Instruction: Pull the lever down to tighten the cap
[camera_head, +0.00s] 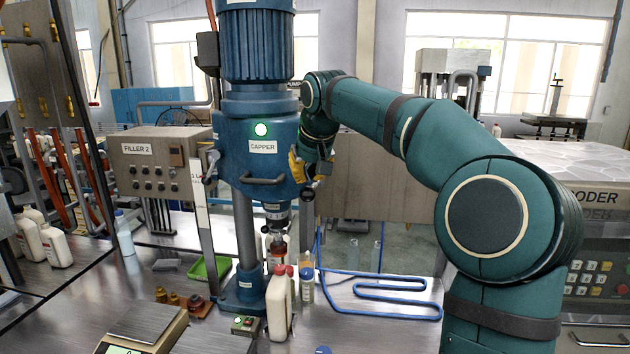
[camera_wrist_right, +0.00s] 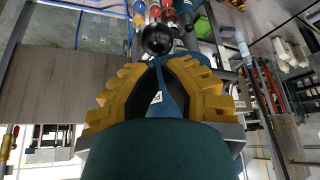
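The blue capper (camera_head: 262,150) stands upright at the centre in the head view, with a green light lit. A bottle with a red cap (camera_head: 278,248) is under its capping head (camera_head: 276,212), partly hidden by nearer bottles. The capper's lever ends in a black ball knob (camera_wrist_right: 157,39), on the machine's right side. My right gripper (camera_wrist_right: 158,64) has its yellow fingers at this knob, their tips close together with a narrow gap. Whether they clasp the knob or its rod cannot be told. The right gripper also shows in the head view (camera_head: 308,176). My left gripper is out of view.
A white jug (camera_head: 279,305) and a small amber-filled bottle (camera_head: 306,284) stand before the capper. A blue tube (camera_head: 390,284) lies on the bench at the right. A scale (camera_head: 142,328), brass fittings (camera_head: 172,298) and a green tray (camera_head: 210,268) are at the left.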

